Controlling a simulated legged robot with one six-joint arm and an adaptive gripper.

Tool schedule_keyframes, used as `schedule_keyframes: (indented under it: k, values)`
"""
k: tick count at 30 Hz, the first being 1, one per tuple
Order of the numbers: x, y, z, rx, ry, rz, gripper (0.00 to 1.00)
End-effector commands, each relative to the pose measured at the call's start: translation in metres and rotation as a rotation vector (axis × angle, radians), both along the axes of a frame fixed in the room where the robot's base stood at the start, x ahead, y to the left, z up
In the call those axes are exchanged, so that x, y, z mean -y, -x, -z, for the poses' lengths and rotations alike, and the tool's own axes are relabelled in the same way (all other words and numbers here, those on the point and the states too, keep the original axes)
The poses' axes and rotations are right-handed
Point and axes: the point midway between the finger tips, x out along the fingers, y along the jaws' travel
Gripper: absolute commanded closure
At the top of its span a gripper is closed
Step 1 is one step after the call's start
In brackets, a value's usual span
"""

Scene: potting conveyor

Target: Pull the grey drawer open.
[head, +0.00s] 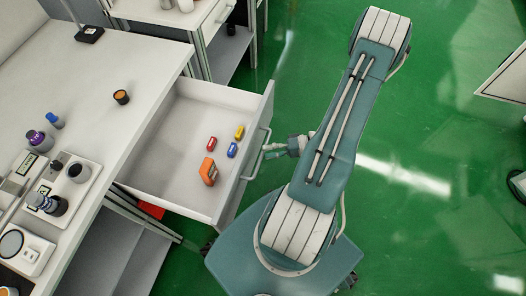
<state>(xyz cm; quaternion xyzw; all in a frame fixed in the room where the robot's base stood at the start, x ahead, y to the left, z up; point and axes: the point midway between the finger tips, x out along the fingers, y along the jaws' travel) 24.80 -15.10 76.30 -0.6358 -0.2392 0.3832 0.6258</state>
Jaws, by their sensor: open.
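The grey drawer (190,113) stands pulled out from under the white bench, its inside in view. Its front panel faces right and carries a bar handle (258,155). My gripper (272,152) is open at the handle, on the outer side of the front panel. I cannot tell whether its fingers touch the bar. Inside the drawer lie an orange item (208,171), a red item (212,143), a yellow item (239,132) and a blue item (232,150).
The white bench top (95,80) at the left holds several bottles and a small dark pot (121,97). A second bench (165,12) stands at the top. A white panel (503,75) juts in at the right. Green floor (440,130) lies open at the right.

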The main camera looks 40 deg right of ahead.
Motion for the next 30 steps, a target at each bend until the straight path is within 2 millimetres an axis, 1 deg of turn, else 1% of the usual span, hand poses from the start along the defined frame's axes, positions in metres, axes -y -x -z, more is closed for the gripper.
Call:
schedule_keyframes:
  k: [1, 6, 9, 13, 18, 30]
  values:
    - [0.01, 0.006, -0.002, 0.0, 0.003, 0.007, 0.49]
    - [0.038, 0.028, -0.008, 0.001, 0.004, 0.005, 0.49]
    - [0.054, 0.04, -0.011, -0.001, 0.002, 0.005, 0.49]
    - [0.068, 0.051, -0.015, 0.0, 0.001, 0.002, 0.49]
    - [0.075, 0.057, -0.017, -0.001, 0.0, 0.0, 0.49]
    - [0.076, 0.057, -0.017, -0.002, -0.001, -0.001, 0.49]
